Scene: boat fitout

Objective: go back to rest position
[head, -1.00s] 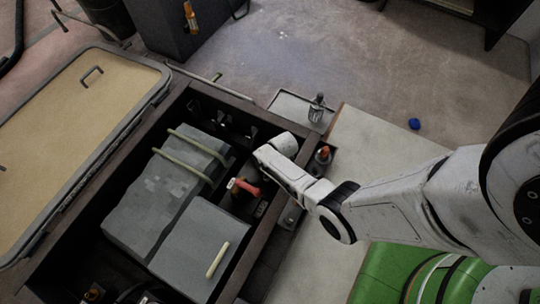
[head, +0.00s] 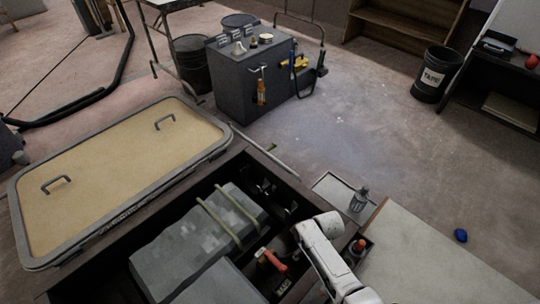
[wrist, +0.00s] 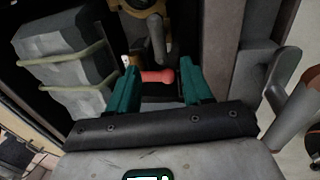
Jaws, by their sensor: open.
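My gripper (wrist: 160,88) shows in the wrist view with its two green fingers apart. A red handle (wrist: 158,76) lies beyond the fingertips, seen in the gap between them; I cannot tell how far away it is. In the head view the red handle (head: 272,261) is inside the dark open compartment, just left of my white arm. My gripper's fingers are hidden in the head view behind my arm's end, which is over the compartment's right side.
Grey strapped blocks (head: 205,240) fill the compartment's left. A tan hatch panel (head: 120,170) lies to the left. A small tray (head: 333,188) with a metal bottle (head: 359,199) is near my arm. A grey cabinet (head: 250,85) and black bin (head: 437,73) stand farther back on open floor.

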